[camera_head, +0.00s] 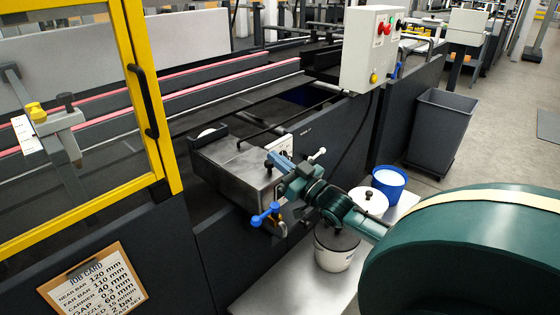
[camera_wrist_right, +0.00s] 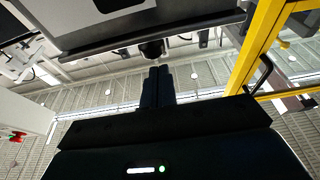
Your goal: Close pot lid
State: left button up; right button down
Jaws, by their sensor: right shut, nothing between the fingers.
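A pale round pot (camera_head: 333,260) stands on a steel shelf below my right forearm. Its top looks dark and is partly hidden by the arm. A white round lid (camera_head: 368,203) with a black knob shows just behind it, apart from the pot's dark top; what it rests on is hidden. My right gripper (camera_head: 279,162) is beside a steel box (camera_head: 232,165) on the machine, up and left of the pot and lid. In the right wrist view its dark fingers (camera_wrist_right: 158,72) are together and empty, pointing toward a black round part (camera_wrist_right: 152,49). I cannot tell whether they touch it. My left gripper is out of view.
A blue bucket (camera_head: 388,184) stands behind the lid. A blue-handled valve (camera_head: 266,214) sticks out close below my right gripper. A yellow guard frame (camera_head: 150,90) is at left, and a control box (camera_head: 370,48) rises behind. The shelf (camera_head: 285,288) has bare room in front.

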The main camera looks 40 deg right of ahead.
notch_tip(320, 180, up, 3)
jog(key=shift+f+p, duration=0.2)
jog(key=shift+p, duration=0.4)
jog(key=f+v, duration=0.1)
jog(key=v, duration=0.9)
jog(key=shift+b, duration=0.3)
